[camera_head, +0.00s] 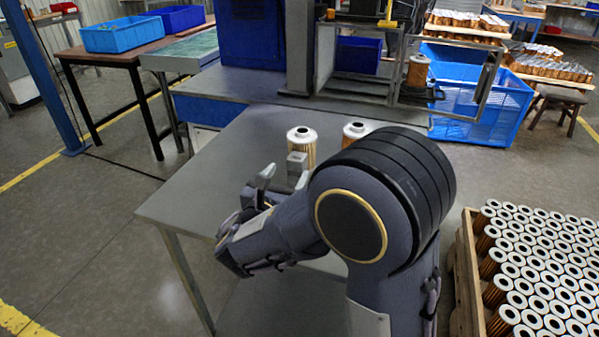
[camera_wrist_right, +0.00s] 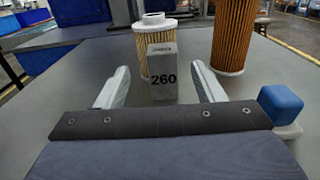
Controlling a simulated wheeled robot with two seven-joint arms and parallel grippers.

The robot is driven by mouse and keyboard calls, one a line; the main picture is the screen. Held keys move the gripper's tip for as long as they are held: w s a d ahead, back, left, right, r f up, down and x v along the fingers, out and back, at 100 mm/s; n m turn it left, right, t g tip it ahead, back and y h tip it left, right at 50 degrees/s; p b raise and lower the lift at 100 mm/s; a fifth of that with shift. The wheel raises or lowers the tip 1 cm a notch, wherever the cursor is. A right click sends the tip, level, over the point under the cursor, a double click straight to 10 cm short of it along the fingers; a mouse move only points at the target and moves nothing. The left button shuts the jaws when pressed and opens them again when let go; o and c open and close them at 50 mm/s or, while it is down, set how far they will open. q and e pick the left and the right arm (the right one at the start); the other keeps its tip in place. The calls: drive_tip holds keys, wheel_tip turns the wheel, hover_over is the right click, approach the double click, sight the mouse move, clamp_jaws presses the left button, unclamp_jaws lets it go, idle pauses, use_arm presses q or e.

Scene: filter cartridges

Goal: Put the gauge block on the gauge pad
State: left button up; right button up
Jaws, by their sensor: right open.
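The gauge block (camera_wrist_right: 163,80) is a small grey upright block marked 260, standing on the grey table. It also shows in the head view (camera_head: 297,162), just in front of a pale filter cartridge (camera_head: 301,141). My right gripper (camera_head: 284,177) is open and empty. In the right wrist view its two fingers (camera_wrist_right: 161,88) point toward the block, one to each side, with gaps between them and the block. I cannot pick out the gauge pad in either view; my right arm hides part of the table. My left gripper is not in view.
A brown filter cartridge (camera_wrist_right: 234,35) stands behind and right of the block. A blue cube-shaped piece on a pale base (camera_wrist_right: 282,104) shows beside my right gripper. The left part of the table (camera_head: 195,185) is clear. A crate of many cartridges (camera_head: 465,270) stands at the right.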

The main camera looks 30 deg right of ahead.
sight(294, 167)
drive_tip(key=x, duration=0.2)
drive_tip(key=b+x, duration=0.1)
drive_tip(key=x, duration=0.3)
drive_tip(key=shift+w+d+f, duration=0.15)
drive_tip(key=shift+d+f, duration=0.2)
drive_tip(key=shift+d, duration=0.05)
clamp_jaws()
drive_tip(key=shift+r, duration=0.1)
